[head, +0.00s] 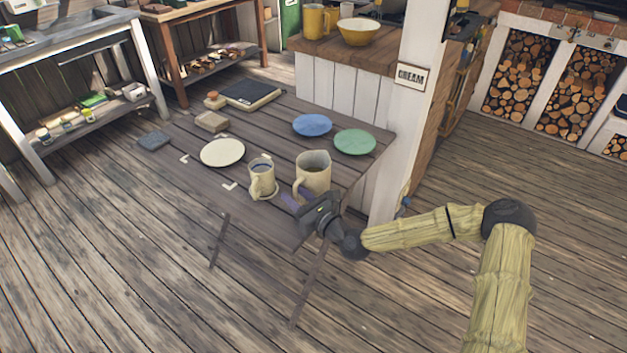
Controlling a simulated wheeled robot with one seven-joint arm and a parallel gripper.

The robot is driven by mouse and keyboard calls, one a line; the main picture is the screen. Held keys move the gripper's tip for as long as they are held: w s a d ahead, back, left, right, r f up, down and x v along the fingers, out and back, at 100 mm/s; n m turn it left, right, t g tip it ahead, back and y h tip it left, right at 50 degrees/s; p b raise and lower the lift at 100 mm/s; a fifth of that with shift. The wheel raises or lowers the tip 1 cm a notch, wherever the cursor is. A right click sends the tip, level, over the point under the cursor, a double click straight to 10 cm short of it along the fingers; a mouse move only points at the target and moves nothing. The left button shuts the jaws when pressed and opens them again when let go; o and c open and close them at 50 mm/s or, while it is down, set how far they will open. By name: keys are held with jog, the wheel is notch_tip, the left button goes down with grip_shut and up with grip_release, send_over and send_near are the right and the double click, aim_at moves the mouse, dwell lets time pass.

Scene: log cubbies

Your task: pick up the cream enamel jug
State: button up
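Two cream vessels stand upright on the dark plank table (185,178). The larger, wider one, which looks like the cream enamel jug (316,170), has its handle at its lower left. A smaller cream mug (263,181) with a dark blue inside or rim stands to its left. My gripper (289,201) is low at the table's near right edge, just in front of the jug and right of the mug. I see no vessel held, and the finger gap is too small to make out.
A cream plate (222,152), a blue plate (312,125) and a green plate (355,141) lie on the table. A counter behind holds a yellow jug (315,22) and bowl (359,32).

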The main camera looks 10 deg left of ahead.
dwell(0.3)
grip_shut()
dwell(1.3)
